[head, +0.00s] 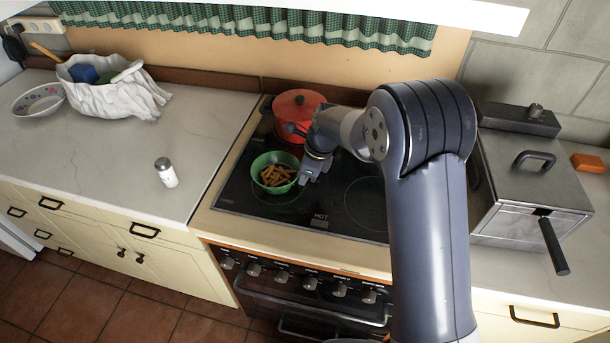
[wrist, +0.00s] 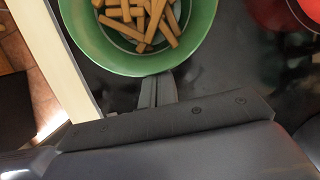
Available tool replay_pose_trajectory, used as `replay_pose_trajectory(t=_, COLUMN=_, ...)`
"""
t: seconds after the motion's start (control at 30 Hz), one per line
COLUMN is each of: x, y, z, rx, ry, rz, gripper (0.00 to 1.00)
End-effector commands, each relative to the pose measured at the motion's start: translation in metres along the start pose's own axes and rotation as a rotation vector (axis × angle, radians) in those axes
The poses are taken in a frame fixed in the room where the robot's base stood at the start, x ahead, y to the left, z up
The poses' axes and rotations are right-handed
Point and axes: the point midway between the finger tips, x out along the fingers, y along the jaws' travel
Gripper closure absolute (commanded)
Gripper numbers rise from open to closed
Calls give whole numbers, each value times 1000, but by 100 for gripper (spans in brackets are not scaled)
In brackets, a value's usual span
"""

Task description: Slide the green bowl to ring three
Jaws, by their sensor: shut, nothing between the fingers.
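The green bowl (head: 274,173) holds several brown sticks that look like fries. It sits upright on the front left ring of the black stove top (head: 238,196). My gripper (head: 306,179) is down at the right side of the bowl, close to its wall. In the wrist view the bowl (wrist: 140,62) fills the upper middle, and the shut, empty fingers (wrist: 158,88) point at its rim. I cannot tell whether they touch it. The front right ring (head: 368,204) is bare and partly hidden by my arm. No ring numbers are readable.
A red pot (head: 299,112) stands behind the bowl at the back left of the stove. A salt shaker (head: 166,173) stands on the left counter. A metal fryer (head: 527,190) stands right of the stove. The front strip of the stove top is clear.

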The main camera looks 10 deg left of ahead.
Motion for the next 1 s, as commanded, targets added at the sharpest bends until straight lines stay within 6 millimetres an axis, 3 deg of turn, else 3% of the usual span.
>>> replay_pose_trajectory(t=0.23, x=-11, y=-7, z=-38, rx=3, ry=0, rz=0, gripper=100)
replay_pose_trajectory(t=0.6, x=-89, y=-7, z=-36, rx=-2, ry=-2, rz=-4, gripper=100)
replay_pose_trajectory(t=0.8, x=-108, y=-7, z=-35, rx=-2, ry=-1, rz=0, gripper=100)
replay_pose_trajectory(t=1.0, x=-111, y=-7, z=-35, rx=-2, ry=0, rz=1, gripper=100)
